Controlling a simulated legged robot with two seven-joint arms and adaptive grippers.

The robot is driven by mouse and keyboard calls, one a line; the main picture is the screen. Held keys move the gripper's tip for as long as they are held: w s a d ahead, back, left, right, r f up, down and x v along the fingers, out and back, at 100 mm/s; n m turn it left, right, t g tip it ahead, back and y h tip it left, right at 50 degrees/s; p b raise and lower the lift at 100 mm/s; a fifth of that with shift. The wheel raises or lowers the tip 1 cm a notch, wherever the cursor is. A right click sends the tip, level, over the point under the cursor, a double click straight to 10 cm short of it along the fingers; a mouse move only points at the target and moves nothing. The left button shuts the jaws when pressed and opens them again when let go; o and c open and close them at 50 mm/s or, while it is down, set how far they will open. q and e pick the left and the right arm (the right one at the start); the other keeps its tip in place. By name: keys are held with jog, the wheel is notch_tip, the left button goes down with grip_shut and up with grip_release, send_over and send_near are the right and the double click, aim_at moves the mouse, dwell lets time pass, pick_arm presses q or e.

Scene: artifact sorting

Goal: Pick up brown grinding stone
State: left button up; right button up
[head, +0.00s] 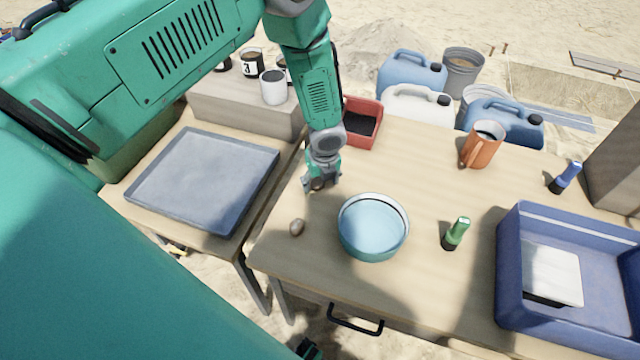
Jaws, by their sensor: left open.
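The brown grinding stone (297,227) is a small rounded stone lying on the wooden table near its left edge, left of the teal bowl. My left gripper (308,190) hangs over the table just behind the stone and a little to its right. It is open, small in the picture and apart from the stone. My right gripper is not in view.
A teal bowl (372,228) stands right of the stone. A red bin (362,122) sits behind my left gripper. A grey tray (205,178) lies on the left side table. A green flashlight (455,233), an orange mug (481,146) and a blue crate (510,270) are further right.

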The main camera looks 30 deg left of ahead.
pick_arm(q)
jog(key=shift+a, duration=0.25)
jog(key=c, duration=0.8)
jog(key=shift+a+f, duration=0.1)
jog(key=shift+a, duration=0.1)
jog(key=c, duration=0.3)
jog(key=shift+s+a, duration=0.1)
jog(key=shift+a, duration=0.05)
